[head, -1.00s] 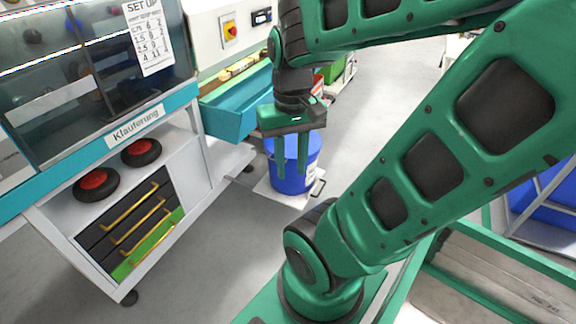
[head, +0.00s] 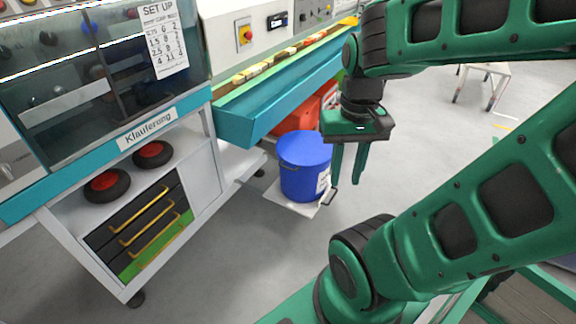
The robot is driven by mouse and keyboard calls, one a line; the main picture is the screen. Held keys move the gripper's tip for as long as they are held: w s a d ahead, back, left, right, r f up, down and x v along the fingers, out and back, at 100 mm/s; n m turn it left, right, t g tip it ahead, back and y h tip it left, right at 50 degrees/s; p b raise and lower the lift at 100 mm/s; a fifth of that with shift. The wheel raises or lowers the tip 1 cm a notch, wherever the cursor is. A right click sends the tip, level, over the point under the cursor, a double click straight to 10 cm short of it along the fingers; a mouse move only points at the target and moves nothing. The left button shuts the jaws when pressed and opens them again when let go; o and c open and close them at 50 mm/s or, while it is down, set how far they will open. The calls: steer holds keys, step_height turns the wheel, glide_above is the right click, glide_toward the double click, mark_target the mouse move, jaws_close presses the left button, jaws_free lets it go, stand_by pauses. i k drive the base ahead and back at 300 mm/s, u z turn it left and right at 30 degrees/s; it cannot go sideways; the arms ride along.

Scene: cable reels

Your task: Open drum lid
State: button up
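A blue drum (head: 303,172) stands upright on a small white platform (head: 291,204) on the floor, under the teal bench. Its round blue top (head: 304,148) looks covered. A white label shows on its right side. My green gripper (head: 346,182) hangs with its fingers pointing down, to the right of the drum in the picture. The fingers look parted and nothing shows between them. Whether they touch the drum cannot be told, but they appear apart from it.
A cabinet (head: 200,160) with drawers and two black wheels with red hubs stands at left. The teal bench (head: 262,113) overhangs behind the drum. A red object (head: 296,120) sits behind it.

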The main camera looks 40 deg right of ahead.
mark_target(298, 149)
steer(key=z, duration=0.05)
steer(key=i, duration=1)
steer(key=u, duration=0.05)
